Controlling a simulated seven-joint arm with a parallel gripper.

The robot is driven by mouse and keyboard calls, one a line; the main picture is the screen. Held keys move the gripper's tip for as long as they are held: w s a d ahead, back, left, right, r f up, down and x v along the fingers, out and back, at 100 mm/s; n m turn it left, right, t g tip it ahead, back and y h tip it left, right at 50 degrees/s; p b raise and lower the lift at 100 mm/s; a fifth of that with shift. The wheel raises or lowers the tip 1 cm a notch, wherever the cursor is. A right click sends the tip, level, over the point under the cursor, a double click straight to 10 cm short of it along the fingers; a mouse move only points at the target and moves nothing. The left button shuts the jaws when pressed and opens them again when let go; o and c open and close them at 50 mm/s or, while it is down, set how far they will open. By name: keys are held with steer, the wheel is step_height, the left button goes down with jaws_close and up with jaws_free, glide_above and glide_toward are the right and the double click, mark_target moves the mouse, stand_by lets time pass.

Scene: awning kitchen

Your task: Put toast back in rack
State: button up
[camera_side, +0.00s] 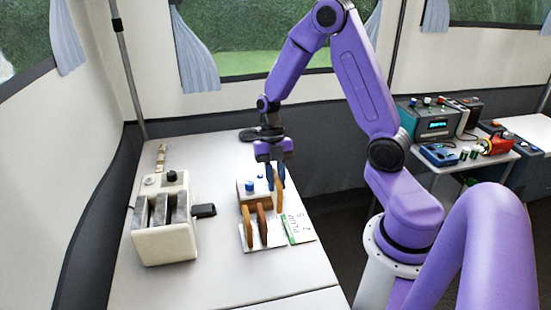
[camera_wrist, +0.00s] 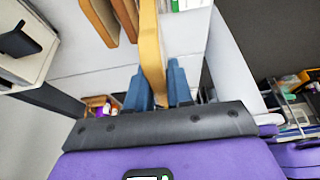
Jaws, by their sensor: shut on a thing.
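My gripper (camera_side: 276,174), with blue fingers, is shut on a light tan toast slice (camera_side: 279,192), which stands roughly upright below it. In the wrist view the held toast (camera_wrist: 150,42) rises between the two fingertips (camera_wrist: 160,90). Two browner toast slices (camera_side: 247,229) and (camera_side: 262,222) stand upright side by side, to the left of and nearer than the held one. They also show at the top of the wrist view (camera_wrist: 100,18). I cannot make out the rack itself apart from the slices and the printed white piece under them. Whether the held slice touches it is unclear.
A white toaster (camera_side: 165,245) with dark slots and a black lever (camera_side: 204,211) stands on the left. A small box with a blue knob (camera_side: 249,186) is just behind the slices. A flat printed white piece (camera_side: 301,231) lies to their right.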

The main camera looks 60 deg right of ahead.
steer(key=shift+f, duration=5.8)
steer(key=o, duration=1.1)
steer(key=shift+r, duration=0.1)
steer(key=shift+r, duration=3.45)
steer(key=shift+a, duration=0.1)
